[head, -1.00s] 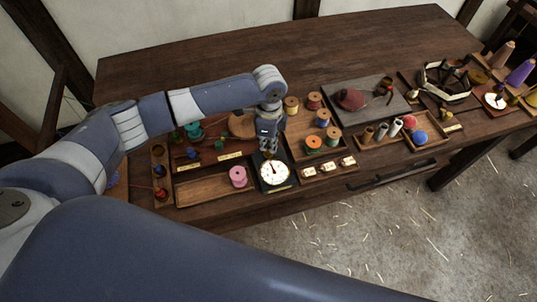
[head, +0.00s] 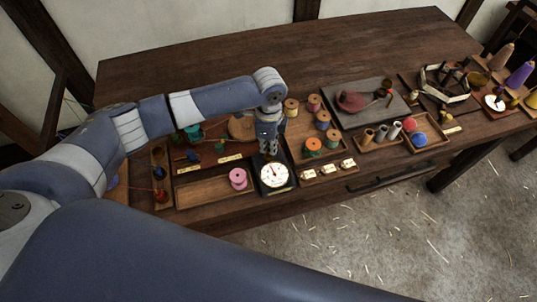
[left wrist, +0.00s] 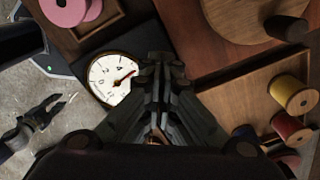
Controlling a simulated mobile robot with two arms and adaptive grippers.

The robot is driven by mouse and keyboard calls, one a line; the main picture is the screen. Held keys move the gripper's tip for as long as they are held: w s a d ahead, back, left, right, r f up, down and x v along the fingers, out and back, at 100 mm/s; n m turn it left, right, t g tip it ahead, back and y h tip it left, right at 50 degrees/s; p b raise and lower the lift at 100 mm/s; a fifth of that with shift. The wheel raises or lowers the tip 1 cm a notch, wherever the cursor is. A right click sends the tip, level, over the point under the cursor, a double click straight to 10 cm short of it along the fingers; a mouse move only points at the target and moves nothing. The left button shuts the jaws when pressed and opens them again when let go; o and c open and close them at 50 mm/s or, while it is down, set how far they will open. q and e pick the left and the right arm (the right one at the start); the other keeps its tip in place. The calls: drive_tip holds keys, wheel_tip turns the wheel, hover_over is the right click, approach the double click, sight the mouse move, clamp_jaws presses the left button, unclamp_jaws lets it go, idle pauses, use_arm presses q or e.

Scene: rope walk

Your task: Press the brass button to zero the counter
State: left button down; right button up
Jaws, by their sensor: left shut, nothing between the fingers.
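The counter (head: 273,176) is a dark box with a round white dial near the table's front edge. Its dial (left wrist: 110,78) shows numbers and a needle in the left wrist view. My left gripper (head: 268,153) is shut and empty, pointing down at the back edge of the counter. In the left wrist view its fingertips (left wrist: 162,62) are close beside the dial. I cannot make out the brass button; the fingers cover that part of the counter, and I cannot tell whether they touch it. My right gripper (left wrist: 38,126) shows low over the floor, its fingers apart.
A pink spool (head: 238,178) lies in the tray (head: 205,190) left of the counter. Thread spools (head: 313,145) stand in a tray to the right, with small labelled tags (head: 328,169) in front. The back of the table (head: 200,70) is clear.

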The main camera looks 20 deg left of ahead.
sight(268, 155)
use_arm(q)
drive_tip(key=shift+f+b, duration=0.45)
drive_tip(key=shift+f, duration=0.75)
idle(0.4)
wheel_tip(268, 155, up, 7)
drive_tip(key=p, duration=0.7)
drive_tip(key=shift+r+p, duration=0.1)
drive_tip(key=shift+p, duration=0.3)
idle(0.4)
